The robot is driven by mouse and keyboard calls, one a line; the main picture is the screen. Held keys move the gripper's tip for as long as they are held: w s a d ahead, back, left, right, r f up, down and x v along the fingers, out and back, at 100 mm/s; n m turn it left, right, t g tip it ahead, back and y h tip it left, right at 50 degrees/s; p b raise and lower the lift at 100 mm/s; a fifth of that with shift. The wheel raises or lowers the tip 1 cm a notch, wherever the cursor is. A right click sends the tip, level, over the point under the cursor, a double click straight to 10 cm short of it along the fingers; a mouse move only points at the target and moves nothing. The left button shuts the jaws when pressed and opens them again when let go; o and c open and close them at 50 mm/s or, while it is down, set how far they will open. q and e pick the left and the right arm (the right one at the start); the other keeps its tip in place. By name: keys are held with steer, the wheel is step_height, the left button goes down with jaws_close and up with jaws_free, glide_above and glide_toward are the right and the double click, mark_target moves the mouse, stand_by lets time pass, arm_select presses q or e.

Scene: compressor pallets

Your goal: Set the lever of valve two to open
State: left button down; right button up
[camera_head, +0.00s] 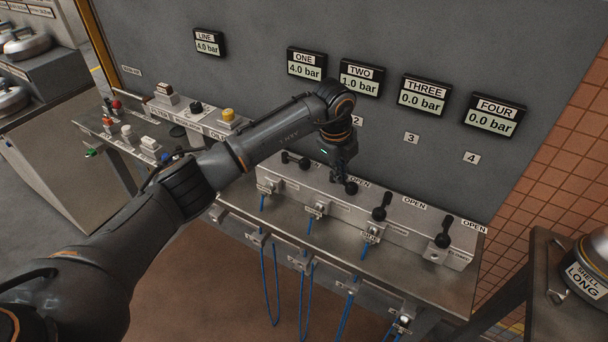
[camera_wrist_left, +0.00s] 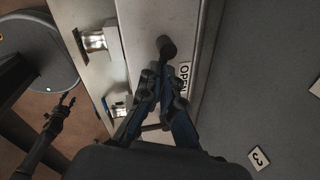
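Valve two's black lever (camera_head: 351,188) is on the grey valve box (camera_head: 410,233), beside an OPEN label. My left gripper (camera_head: 344,178) reaches down at this lever, hiding part of it. In the left wrist view the gripper's fingers (camera_wrist_left: 163,80) are nearly together, with a round black knob (camera_wrist_left: 166,47) just beyond the tips. I cannot tell whether the lever is pinched between them or only touched. Gauge TWO (camera_head: 359,80) reads 1.0 bar. My right gripper (camera_wrist_left: 67,101) shows small at the left of the wrist view, apparently open and empty, away from the valve box.
Lever one (camera_head: 295,160) is close to the left, levers three (camera_head: 382,206) and four (camera_head: 444,234) to the right. Blue hoses (camera_head: 268,280) hang below the bench. A switch panel (camera_head: 205,121) is at the left. A metal table (camera_head: 545,300) stands at the right.

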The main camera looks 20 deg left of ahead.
arm_select(q)
steer(key=c, duration=1.8)
jaws_free()
steer(key=shift+a+f, duration=0.1)
steer(key=shift+a, duration=0.05)
steer(key=o, duration=0.3)
steer(key=shift+o, duration=0.4)
steer(key=shift+w+f, duration=0.1)
steer(key=shift+f, duration=0.05)
steer(key=shift+d, duration=0.2)
step_height(320, 180, up, 12)
steer(key=s+a, duration=0.1)
steer(key=s, duration=0.1)
arm_select(e)
steer(key=shift+s, duration=0.1)
arm_select(q)
steer(key=shift+a+f, duration=0.1)
